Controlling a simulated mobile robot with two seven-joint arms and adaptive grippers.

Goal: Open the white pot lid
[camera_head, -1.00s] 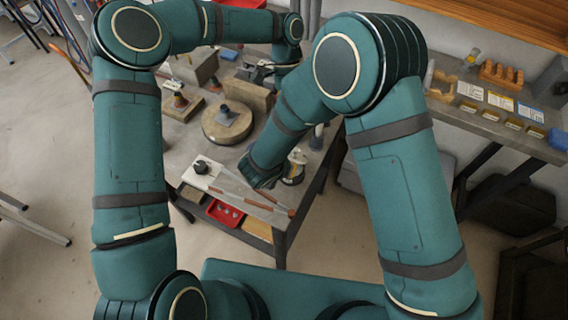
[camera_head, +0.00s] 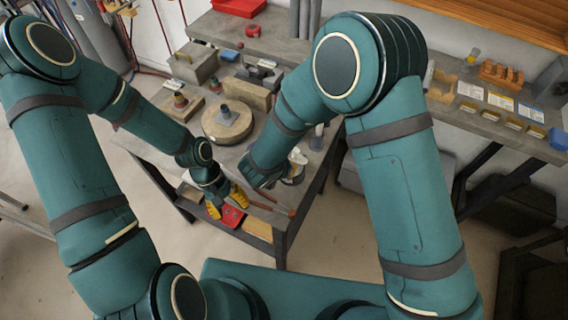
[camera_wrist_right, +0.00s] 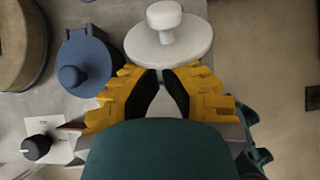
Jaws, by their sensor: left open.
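The white pot lid (camera_wrist_right: 168,40) is round with a knob, at the top of the right wrist view. In the head view a pale lid (camera_head: 297,156) shows partly behind my right arm. My right gripper (camera_wrist_right: 160,72) has its yellow fingertips together at the lid's near edge, with nothing seen between them. The knob lies beyond the tips. Whether the tips touch the lid, I cannot tell. In the head view my right forearm hides that gripper.
A blue lidded pot (camera_wrist_right: 84,65) stands left of the white lid. A black knob (camera_wrist_right: 36,147) sits on a white card. A round wooden block (camera_head: 227,124) is further back on the table. A red tray (camera_head: 232,216) is on the lower shelf near my left gripper.

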